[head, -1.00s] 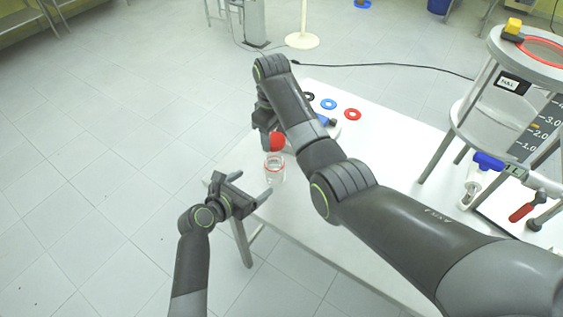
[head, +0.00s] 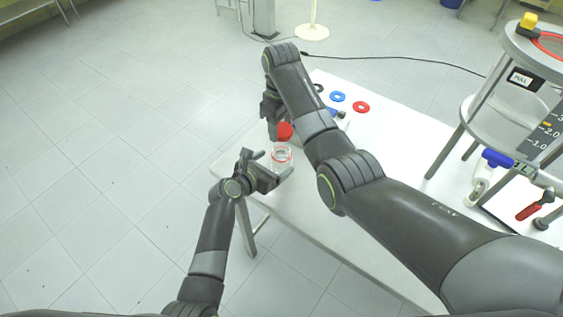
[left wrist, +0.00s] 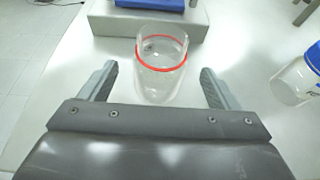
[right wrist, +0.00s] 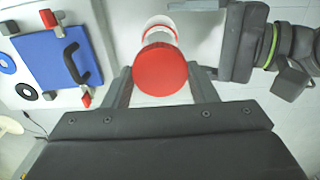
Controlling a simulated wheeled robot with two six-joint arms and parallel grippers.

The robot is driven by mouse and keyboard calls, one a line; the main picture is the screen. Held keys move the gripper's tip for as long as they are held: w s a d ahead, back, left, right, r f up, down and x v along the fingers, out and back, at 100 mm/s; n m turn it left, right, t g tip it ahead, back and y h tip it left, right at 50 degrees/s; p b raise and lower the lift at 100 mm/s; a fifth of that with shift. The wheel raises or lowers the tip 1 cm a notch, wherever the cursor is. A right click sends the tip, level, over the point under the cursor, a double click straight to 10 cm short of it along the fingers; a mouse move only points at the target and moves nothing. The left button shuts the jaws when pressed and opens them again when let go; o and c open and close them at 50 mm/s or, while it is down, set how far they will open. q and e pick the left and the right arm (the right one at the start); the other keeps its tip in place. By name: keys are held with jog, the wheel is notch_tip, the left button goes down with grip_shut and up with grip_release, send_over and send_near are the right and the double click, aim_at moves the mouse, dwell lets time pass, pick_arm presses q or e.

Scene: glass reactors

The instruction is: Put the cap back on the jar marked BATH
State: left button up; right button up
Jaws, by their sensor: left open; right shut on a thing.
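A clear glass jar (head: 281,158) with a red ring stands upright near the table's corner; I cannot read a mark on it. In the left wrist view the jar (left wrist: 161,80) is between the fingers of my left gripper (left wrist: 158,80), which is open with gaps on both sides. In the head view my left gripper (head: 276,164) is beside the jar. My right gripper (right wrist: 160,80) is shut on the red cap (right wrist: 160,70). The cap (head: 285,131) is held above the jar, apart from it. The jar (right wrist: 160,28) is partly hidden behind the cap.
A blue block with a black handle (right wrist: 55,58) sits on a grey stand. Blue (head: 338,97) and red (head: 361,106) rings lie behind. A reactor frame (head: 450,150) stands right.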

pick_arm(q)
jog(key=shift+x, duration=2.4)
jog(key=shift+c, duration=0.4)
jog(key=c, duration=1.4)
jog(key=shift+o, duration=0.2)
pick_arm(e)
send_over(282, 145)
jog(key=s, duration=0.2)
jog(key=shift+s+a+f, duration=0.1)
jog(key=shift+s+f, duration=0.05)
jog(key=shift+f, duration=2.35)
jog(key=shift+f, duration=0.9)
jog(key=shift+f, duration=0.5)
